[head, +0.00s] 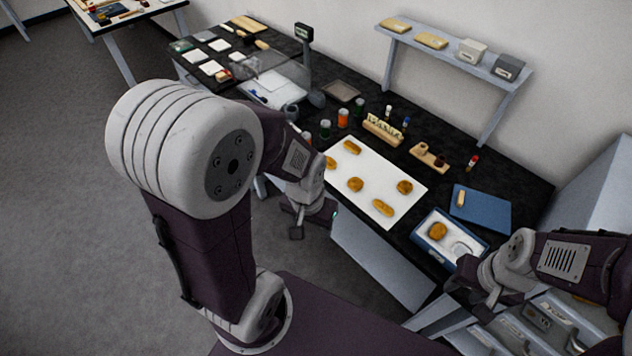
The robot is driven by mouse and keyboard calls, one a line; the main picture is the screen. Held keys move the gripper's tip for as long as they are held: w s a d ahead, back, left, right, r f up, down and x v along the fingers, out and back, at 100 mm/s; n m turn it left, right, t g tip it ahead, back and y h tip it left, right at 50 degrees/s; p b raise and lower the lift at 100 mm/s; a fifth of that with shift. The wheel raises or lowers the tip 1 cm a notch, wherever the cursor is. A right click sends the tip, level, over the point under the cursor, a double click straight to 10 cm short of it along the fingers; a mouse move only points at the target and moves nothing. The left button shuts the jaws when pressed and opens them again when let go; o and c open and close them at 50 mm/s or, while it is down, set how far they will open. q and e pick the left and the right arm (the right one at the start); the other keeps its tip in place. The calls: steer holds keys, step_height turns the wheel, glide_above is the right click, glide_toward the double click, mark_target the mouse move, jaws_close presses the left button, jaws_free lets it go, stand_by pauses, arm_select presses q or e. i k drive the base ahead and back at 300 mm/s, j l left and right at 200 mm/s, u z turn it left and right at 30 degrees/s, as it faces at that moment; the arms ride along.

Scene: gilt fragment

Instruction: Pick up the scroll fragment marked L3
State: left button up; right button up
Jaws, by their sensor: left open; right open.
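Several brown scroll fragments lie apart on a white sheet (372,172) on the black bench: one at the back (351,147), one at the left edge (331,163), one in the middle (355,184), one at the right (404,187) and one at the front (383,207). No L3 mark is readable on any of them. Another brown piece (437,230) sits in a blue-rimmed white tray. My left gripper (315,222) is open and empty, off the bench's front edge, left of the sheet. My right gripper (475,295) is open, in front of the tray, touching no fragment.
A blue folder (482,209) with a small tan piece lies right of the sheet. Jars (343,118), a wooden rack (383,130) and a vial holder (428,156) stand behind it. Open drawers (545,325) are below my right arm. A wall shelf (455,55) hangs above.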

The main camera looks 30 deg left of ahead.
mark_target(354, 184)
steer(key=u, duration=0.5)
steer(key=i+u, duration=0.15)
steer(key=u, duration=0.2)
steer(key=i+u, duration=0.1)
steer(key=u, duration=0.25)
steer(key=i+l+u, duration=0.1)
steer(key=u, duration=0.25)
